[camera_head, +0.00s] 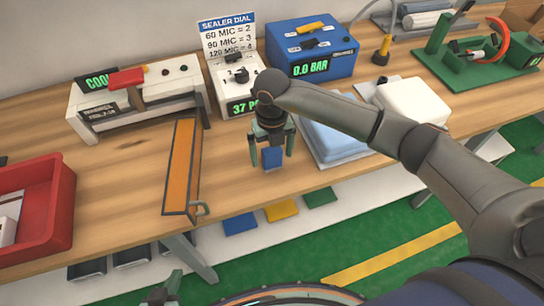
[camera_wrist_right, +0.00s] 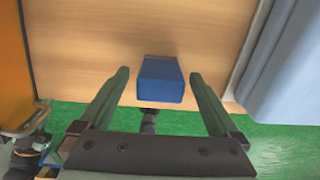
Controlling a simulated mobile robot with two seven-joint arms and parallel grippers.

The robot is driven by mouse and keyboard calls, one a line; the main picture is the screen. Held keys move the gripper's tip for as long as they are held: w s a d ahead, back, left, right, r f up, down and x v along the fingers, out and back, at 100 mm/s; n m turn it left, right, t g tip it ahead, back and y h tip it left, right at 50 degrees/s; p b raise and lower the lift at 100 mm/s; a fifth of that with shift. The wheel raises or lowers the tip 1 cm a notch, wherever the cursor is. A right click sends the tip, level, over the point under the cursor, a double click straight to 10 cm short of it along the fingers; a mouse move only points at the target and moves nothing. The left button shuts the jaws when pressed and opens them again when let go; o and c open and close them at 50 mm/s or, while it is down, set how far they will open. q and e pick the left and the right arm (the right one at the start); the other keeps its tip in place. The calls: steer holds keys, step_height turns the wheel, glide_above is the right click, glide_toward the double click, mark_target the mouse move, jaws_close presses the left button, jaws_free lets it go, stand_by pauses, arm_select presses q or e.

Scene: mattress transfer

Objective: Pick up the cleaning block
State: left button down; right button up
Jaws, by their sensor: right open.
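The cleaning block, a small blue block (camera_head: 272,158), lies on the wooden table near its front edge. In the right wrist view the blue block (camera_wrist_right: 161,82) sits centrally between the fingers, with a gap on each side. My right gripper (camera_head: 271,150) is open, pointing down at the block, one finger on either side; it also shows in the right wrist view (camera_wrist_right: 160,75). It is not closed on the block. My left gripper (camera_head: 165,288) is only partly seen at the bottom edge, below the table front, and its jaws are unclear.
An orange panel in a dark frame (camera_head: 182,160) lies left of the block. A light-blue pad (camera_head: 335,140) is close on the right. A red bin (camera_head: 45,215), a sealer (camera_head: 140,100) and a blue pressure box (camera_head: 310,50) stand around. Bare table lies left of the block.

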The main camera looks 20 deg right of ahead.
steer(key=c, duration=1.5)
steer(key=shift+r, duration=0.5)
step_height(320, 180, up, 2)
steer(key=shift+r+b, duration=0.15)
steer(key=shift+b, duration=0.4)
steer(key=s+a+r, duration=0.3)
steer(key=s+r, duration=0.6)
steer(key=s, duration=0.4)
steer(key=shift+s+a+r+b, duration=0.3)
steer(key=shift+a+r+b, duration=0.05)
steer(key=shift+r, duration=0.05)
steer(key=o, duration=0.9)
steer(key=c, duration=0.7)
